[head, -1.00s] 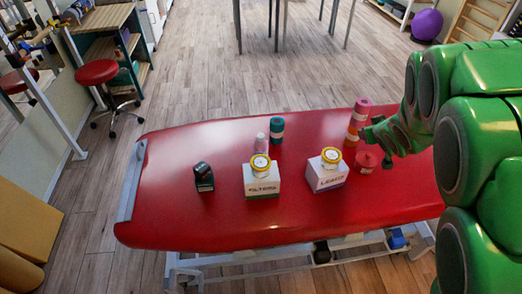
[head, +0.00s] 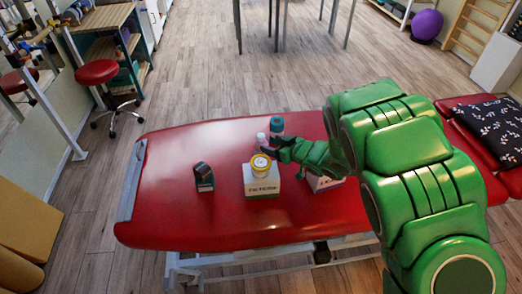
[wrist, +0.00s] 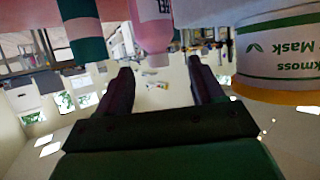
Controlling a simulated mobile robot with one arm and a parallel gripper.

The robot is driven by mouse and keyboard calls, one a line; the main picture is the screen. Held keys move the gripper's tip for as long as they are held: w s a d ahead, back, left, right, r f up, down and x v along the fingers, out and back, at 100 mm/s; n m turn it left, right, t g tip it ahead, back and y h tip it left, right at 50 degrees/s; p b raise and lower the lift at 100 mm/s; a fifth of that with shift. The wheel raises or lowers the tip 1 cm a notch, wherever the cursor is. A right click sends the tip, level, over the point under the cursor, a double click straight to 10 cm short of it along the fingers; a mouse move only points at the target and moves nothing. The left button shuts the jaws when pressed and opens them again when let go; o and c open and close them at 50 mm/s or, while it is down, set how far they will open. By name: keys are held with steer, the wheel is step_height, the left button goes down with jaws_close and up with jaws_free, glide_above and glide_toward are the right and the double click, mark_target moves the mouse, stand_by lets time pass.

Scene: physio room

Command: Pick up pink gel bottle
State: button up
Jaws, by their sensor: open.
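The pink gel bottle (head: 261,139) stands on the red treatment table, its lower part hidden behind my gripper in the head view. The wrist view is upside down and shows the bottle (wrist: 152,28) with its pale cap pointing down. My gripper (head: 271,146) reaches left just in front of the bottle. In the wrist view my gripper (wrist: 161,74) is open and empty, and the bottle is ahead of the gap between the fingers. It looks apart from both fingers.
A teal banded roll (head: 277,125) stands close beside the bottle. A yellow-lidded jar (head: 261,163) on a white box (head: 262,182) is just in front of my gripper. A black device (head: 203,177) stands left. My arm partly hides another white box (head: 321,183). The red table's (head: 175,215) left end is clear.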

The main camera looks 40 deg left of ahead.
mark_target(264, 140)
steer(key=shift+x, duration=1.1)
steer(key=shift+r+x, duration=0.15)
steer(key=shift+x, duration=1.2)
steer(key=shift+r+x, duration=0.15)
steer(key=shift+x, duration=1.25)
steer(key=shift+w+a, duration=0.1)
steer(key=shift+w, duration=0.1)
steer(key=shift+f, duration=0.1)
jaws_close()
